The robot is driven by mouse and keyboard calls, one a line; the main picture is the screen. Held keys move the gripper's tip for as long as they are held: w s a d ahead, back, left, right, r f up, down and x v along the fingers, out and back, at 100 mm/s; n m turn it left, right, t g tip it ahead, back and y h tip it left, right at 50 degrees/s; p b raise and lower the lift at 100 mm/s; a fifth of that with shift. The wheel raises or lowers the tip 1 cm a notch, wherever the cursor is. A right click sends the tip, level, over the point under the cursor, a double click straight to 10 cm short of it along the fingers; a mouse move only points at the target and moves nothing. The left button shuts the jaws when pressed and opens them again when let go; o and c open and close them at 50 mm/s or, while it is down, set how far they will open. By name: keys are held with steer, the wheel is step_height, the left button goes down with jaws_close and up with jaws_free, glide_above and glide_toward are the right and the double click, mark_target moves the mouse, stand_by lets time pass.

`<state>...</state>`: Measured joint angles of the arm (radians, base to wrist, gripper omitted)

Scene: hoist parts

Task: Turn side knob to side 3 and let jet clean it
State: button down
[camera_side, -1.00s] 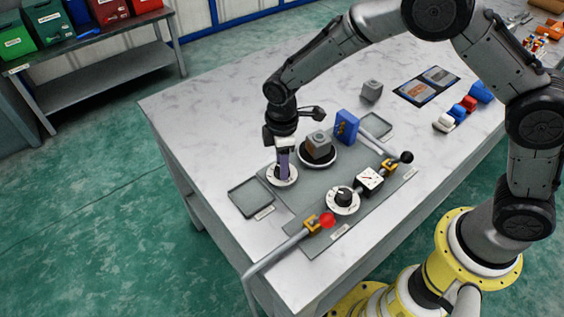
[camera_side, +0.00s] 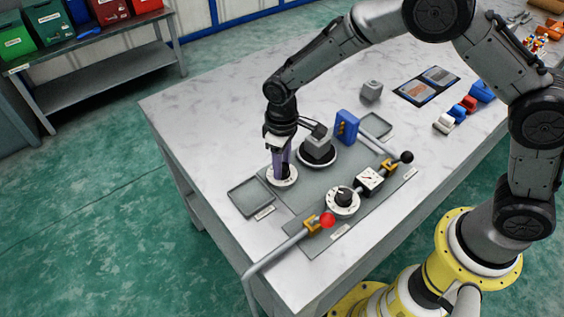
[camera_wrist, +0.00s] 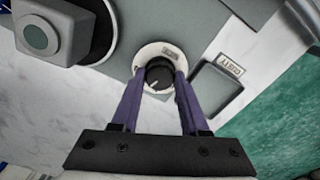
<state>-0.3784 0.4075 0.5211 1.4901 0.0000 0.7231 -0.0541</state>
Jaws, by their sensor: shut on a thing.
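The side knob (camera_wrist: 159,75) is black with a pale pointer line and sits on a round white dial (camera_side: 283,180). My gripper (camera_wrist: 160,78) is shut on this knob, one purple finger on each side. In the side view my gripper (camera_side: 282,172) stands upright over the dial and hides most of the knob. The dial's markings are too small to read. A grey block (camera_side: 317,142) with a raised round top sits on the dark round turntable (camera_side: 320,160); it shows in the wrist view too (camera_wrist: 60,28). A blue upright unit (camera_side: 346,126), possibly the jet, stands behind it.
A second black knob (camera_side: 343,194), a gauge box (camera_side: 369,180), a red ball (camera_side: 327,220) and a black ball lever (camera_side: 406,157) lie to the right. One empty tray (camera_side: 250,198) is at left, another (camera_side: 376,125) behind. A loose grey block (camera_side: 371,91) stands farther back.

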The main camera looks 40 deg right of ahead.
steer(key=shift+m, duration=0.3)
steer(key=shift+c, duration=2.1)
jaws_free()
step_height(320, 180, up, 14)
